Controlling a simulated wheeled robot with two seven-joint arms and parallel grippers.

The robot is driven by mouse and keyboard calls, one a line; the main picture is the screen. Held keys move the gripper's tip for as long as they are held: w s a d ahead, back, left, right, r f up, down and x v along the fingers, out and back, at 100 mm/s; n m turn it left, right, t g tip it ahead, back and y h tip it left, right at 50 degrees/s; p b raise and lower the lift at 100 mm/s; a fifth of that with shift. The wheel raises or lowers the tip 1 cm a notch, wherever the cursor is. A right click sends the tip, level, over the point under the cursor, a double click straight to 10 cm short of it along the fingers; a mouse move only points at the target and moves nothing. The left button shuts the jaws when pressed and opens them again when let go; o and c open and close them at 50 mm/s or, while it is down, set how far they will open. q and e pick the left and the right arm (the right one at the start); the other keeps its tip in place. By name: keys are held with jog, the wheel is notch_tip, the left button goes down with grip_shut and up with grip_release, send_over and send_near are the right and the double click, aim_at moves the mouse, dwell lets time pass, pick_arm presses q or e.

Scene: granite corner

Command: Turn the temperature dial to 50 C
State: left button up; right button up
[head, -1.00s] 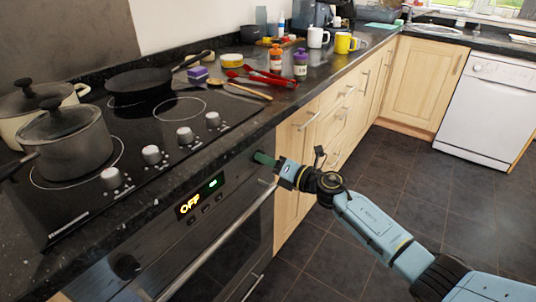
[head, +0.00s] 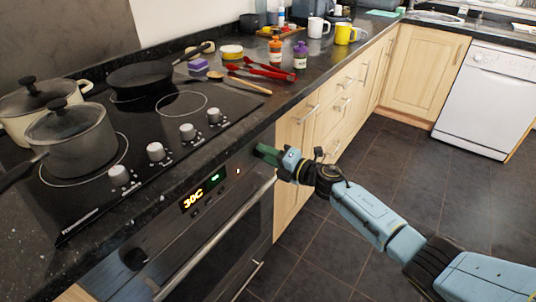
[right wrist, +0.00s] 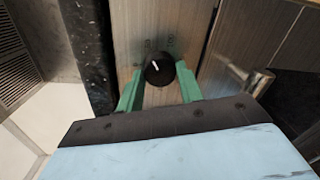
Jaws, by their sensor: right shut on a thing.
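The temperature dial (right wrist: 159,69) is a round black knob with a white pointer line on the oven's front panel. In the right wrist view it sits between the green fingertips of my right gripper, which is shut on it. In the head view my right gripper (head: 268,153) is at the right end of the panel and hides the dial. The oven display (head: 193,200) reads 30C in yellow, with a green readout (head: 214,177) beside it. My left gripper is not in view.
Another black knob (head: 135,259) is at the panel's left end. The oven handle (head: 215,240) runs below the panel. Above is the worktop edge, with a hob (head: 160,140) holding pots and a pan. The floor (head: 370,175) at right is clear.

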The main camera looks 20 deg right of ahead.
jog(key=o, duration=1)
jog(key=shift+s+d, duration=0.2)
jog(key=shift+s, duration=0.05)
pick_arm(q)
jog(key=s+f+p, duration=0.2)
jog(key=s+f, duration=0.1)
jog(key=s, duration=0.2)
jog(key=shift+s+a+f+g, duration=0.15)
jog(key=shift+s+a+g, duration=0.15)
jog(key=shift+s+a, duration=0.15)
pick_arm(e)
jog(key=v, duration=1.3)
jog(key=shift+w, duration=0.1)
